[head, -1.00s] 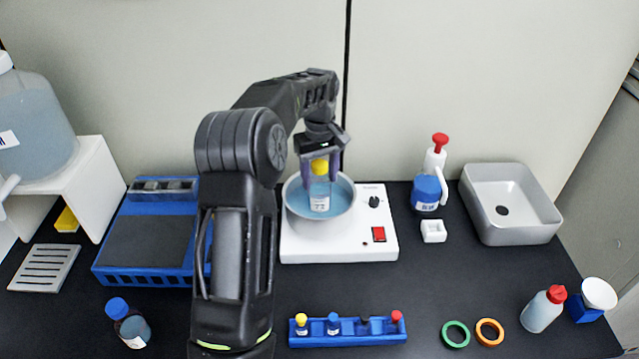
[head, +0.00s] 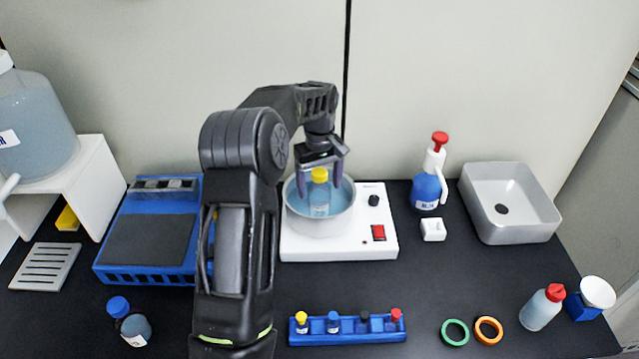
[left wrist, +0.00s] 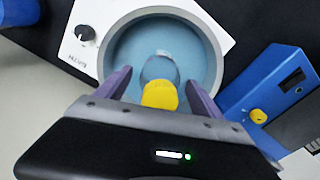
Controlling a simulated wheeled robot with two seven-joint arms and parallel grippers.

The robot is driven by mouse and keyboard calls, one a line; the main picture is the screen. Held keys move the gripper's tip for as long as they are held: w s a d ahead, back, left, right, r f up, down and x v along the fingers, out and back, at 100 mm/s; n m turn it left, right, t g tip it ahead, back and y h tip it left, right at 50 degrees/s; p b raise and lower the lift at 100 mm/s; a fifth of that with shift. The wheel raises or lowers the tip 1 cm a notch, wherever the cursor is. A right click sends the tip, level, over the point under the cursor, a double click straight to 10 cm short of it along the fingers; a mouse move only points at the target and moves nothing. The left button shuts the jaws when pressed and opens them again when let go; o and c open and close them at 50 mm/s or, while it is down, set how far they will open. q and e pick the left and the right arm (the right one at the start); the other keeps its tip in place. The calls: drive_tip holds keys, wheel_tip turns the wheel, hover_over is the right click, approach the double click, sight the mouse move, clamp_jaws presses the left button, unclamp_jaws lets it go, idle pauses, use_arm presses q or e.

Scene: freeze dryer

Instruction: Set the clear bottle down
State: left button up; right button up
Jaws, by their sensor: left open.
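The clear bottle (head: 319,195) with a yellow cap stands in the blue liquid of the round metal bath (head: 318,222). It also shows in the left wrist view (left wrist: 160,70), its yellow cap nearest the camera. My left gripper (head: 319,184) is over the bath, its purple fingers spread on either side of the bottle. In the left wrist view the fingers (left wrist: 159,88) show gaps between them and the bottle. The bottle's base is hidden by the liquid and the bath's wall. My right gripper is not in view.
The bath sits on a white hot plate (head: 365,240) with a red switch. A blue vial rack (head: 347,337) lies in front and a blue machine (head: 150,240) to the left.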

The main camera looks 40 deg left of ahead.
use_arm(q)
drive_tip(key=shift+r, duration=0.1)
wheel_tip(320, 180, up, 8)
drive_tip(key=shift+w+f+b, duration=0.1)
drive_tip(key=shift+f+b, duration=0.05)
drive_tip(key=shift+b, duration=0.35)
wheel_tip(320, 180, up, 4)
drive_tip(key=shift+f+p, duration=0.2)
drive_tip(key=shift+p, duration=0.8)
drive_tip(key=shift+r+p, duration=0.4)
drive_tip(key=shift+r, duration=0.05)
idle(1.0)
